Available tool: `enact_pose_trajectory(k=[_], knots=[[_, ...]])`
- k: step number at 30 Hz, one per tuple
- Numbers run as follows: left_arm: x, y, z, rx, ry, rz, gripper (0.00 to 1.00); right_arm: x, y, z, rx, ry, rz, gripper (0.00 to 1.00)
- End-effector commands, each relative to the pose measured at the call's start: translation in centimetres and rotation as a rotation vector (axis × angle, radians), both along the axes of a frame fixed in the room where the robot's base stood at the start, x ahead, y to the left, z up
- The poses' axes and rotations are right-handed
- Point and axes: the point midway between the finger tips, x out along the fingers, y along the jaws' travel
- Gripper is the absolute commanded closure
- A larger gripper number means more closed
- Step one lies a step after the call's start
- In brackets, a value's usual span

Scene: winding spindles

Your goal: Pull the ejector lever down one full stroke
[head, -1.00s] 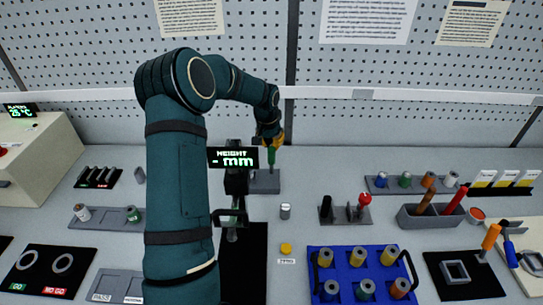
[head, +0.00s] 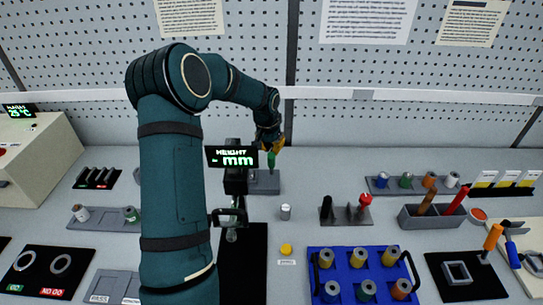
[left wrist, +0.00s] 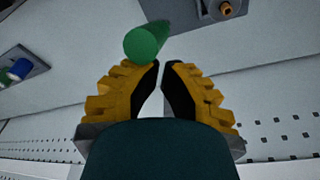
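The ejector lever shows as a green grip (head: 271,160) above a grey base block (head: 264,183) behind the height gauge in the head view. In the left wrist view the green round-ended grip (left wrist: 146,43) lies just beyond the fingertips, slightly left of centre. My left gripper (head: 272,147) has yellow fingers and is at the top of the green grip. In the left wrist view its fingertips (left wrist: 161,65) are almost together, with only a thin gap and nothing between them. Whether a finger touches the grip cannot be told. My right gripper is not in view.
The height gauge with its display (head: 232,157) stands in front of the lever, beside my left arm. A small metal cylinder (head: 285,211) and a yellow piece (head: 286,249) are to the right. A blue tray (head: 343,279) of spools is at the front. A pegboard wall rises behind.

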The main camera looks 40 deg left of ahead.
Motion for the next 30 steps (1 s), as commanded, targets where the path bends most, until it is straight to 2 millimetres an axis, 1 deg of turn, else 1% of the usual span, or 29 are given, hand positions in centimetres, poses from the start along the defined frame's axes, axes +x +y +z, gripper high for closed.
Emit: enact_pose_trajectory(k=[8,19,30], knots=[[-0.2,-0.2,-0.2,0.0,0.001,-0.001,1.0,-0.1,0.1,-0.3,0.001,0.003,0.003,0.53],[-1.3,-1.1,-0.6,0.0,0.001,-0.001,1.0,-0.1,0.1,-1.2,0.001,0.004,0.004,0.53],[-1.4,-1.2,-0.6,0.0,0.001,0.0,1.0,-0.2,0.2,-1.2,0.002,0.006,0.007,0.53]])
